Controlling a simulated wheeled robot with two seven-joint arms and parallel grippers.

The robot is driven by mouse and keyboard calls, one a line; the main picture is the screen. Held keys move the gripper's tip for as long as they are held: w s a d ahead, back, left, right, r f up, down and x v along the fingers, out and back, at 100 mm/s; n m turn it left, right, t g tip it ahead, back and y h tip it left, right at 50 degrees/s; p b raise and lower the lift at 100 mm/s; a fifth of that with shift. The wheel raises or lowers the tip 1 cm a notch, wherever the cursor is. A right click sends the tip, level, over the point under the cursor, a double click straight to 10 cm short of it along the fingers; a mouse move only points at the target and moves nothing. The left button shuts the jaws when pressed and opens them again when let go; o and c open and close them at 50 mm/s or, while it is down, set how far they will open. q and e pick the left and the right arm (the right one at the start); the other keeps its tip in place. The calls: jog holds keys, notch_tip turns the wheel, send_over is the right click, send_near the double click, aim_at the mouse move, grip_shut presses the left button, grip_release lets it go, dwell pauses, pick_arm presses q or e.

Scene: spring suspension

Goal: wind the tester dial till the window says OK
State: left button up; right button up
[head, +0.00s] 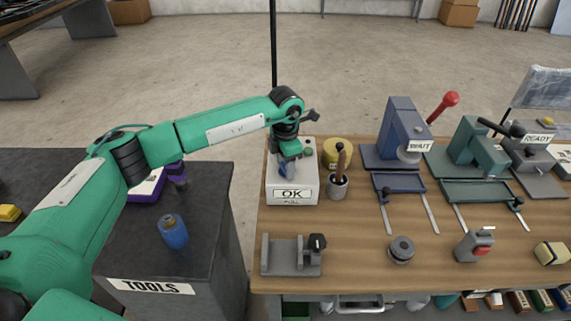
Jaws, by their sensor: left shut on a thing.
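The tester (279,190) is a pale box at the left end of the wooden bench, with a green button or lamp on its top. Its front window (292,194) reads OK, with smaller lettering below that seems to say PULL. My left gripper (287,163) points down over the tester's top and is shut on the dial (284,171), a bluish piece mostly hidden by the fingers. My right gripper is not in view.
A brush pot (338,187) and a yellow tin (338,151) stand right of the tester. A grey fixture (291,256) lies in front. Blue (402,140) and green presses (470,145) stand farther right. A dark TOOLS cabinet (215,230) is at left.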

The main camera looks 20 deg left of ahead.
pick_arm(q)
jog(key=o, duration=1)
jog(key=shift+r, duration=0.1)
jog(key=shift+r, duration=0.2)
notch_tip(320, 180, up, 13)
jog(key=b, duration=0.2)
jog(key=shift+r, duration=0.15)
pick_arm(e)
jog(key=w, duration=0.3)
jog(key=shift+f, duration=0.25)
